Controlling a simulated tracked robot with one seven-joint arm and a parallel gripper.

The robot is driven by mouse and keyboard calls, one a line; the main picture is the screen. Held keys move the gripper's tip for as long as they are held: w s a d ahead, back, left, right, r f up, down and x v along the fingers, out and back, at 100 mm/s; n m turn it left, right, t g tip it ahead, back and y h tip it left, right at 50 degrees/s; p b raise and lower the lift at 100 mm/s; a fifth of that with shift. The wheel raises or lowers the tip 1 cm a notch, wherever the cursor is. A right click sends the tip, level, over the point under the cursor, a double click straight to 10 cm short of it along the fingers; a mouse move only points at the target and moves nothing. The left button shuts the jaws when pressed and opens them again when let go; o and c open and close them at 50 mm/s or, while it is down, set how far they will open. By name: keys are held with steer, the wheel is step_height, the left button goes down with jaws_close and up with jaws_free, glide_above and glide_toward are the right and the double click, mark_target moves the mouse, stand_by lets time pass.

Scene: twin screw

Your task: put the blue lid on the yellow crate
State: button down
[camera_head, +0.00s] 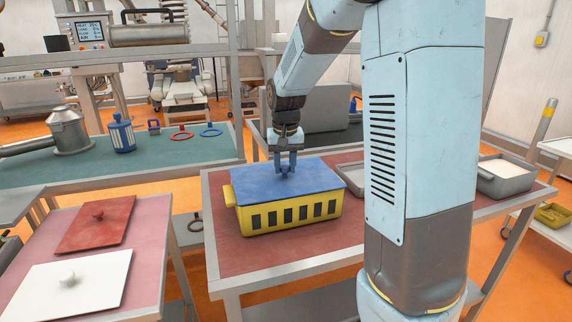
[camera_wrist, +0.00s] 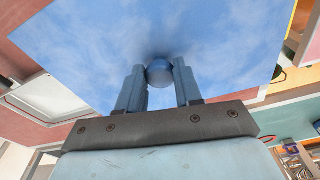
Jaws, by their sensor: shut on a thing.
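The blue lid (camera_head: 272,178) lies over the top of the yellow crate (camera_head: 290,217) on the red-topped table, and looks roughly lined up with its rim. I cannot tell whether it is fully seated. My gripper (camera_head: 287,172) points down and is shut on the lid's round knob. In the wrist view the knob (camera_wrist: 159,71) sits between the two fingertips, with the blue lid (camera_wrist: 150,30) filling most of the picture. A yellow crate handle (camera_head: 229,195) sticks out at the left. The far side of the crate is hidden.
A red lid (camera_head: 97,222) and a white lid (camera_head: 68,284) lie on the pink table at left. A grey tray (camera_head: 351,175) stands right of the crate, partly behind my arm. A grey bin (camera_head: 506,180) stands at the table's right end. The table (camera_head: 225,245) is bare in front.

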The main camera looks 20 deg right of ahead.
mark_target(285, 167)
steer(key=shift+c, duration=0.9)
jaws_free()
steer(key=shift+r, duration=0.1)
steer(key=shift+r, duration=3.4)
steer(key=shift+c, duration=0.3)
jaws_close()
